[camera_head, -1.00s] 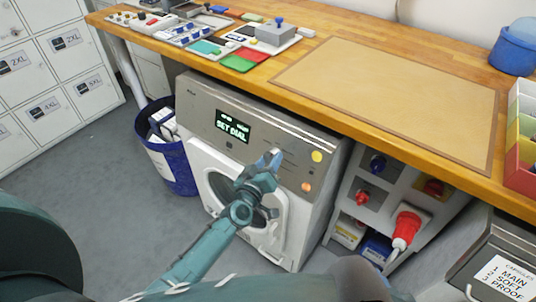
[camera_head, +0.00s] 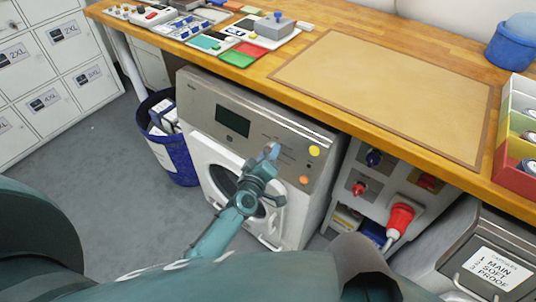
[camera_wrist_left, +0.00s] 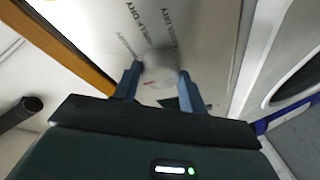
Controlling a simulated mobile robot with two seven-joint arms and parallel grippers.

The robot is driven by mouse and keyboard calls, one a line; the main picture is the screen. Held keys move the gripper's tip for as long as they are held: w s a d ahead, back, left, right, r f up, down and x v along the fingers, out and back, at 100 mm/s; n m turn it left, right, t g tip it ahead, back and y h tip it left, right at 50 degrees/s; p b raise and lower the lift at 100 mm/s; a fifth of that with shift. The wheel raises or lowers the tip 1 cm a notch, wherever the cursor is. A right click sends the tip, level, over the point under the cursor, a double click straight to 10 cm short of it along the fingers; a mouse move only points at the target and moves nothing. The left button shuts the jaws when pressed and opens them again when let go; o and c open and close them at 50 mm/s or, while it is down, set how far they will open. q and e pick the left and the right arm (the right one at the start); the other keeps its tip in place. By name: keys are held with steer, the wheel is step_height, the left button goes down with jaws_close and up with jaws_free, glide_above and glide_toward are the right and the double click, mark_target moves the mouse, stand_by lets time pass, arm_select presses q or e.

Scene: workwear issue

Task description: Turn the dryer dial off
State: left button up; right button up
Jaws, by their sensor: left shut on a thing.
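The dryer (camera_head: 213,88) stands under the bench, with a grey front panel and a round door. Its display (camera_head: 233,121) is dark. My left gripper (camera_head: 270,154) is at the panel, right of the display, and covers the dial in the head view. In the left wrist view the pale round dial (camera_wrist_left: 160,72) with a red mark sits between the two fingers of my left gripper (camera_wrist_left: 158,80), which is shut on it. Printed dryness labels show around the dial. My right gripper is not in view.
A yellow button (camera_head: 314,151) and an orange button (camera_head: 304,180) are right of the dial. A blue bin (camera_head: 181,172) stands left of the dryer. A socket unit with a red plug (camera_head: 400,219) is to the right. The wooden bench (camera_head: 300,118) overhangs the dryer.

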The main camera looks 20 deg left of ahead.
arm_select(q)
steer(key=o, duration=1)
steer(key=s, duration=0.4)
steer(key=s+r+p, duration=0.1)
steer(key=s, duration=0.3)
steer(key=s+r, duration=0.1)
steer(key=s, duration=0.4)
steer(key=shift+a, duration=0.3)
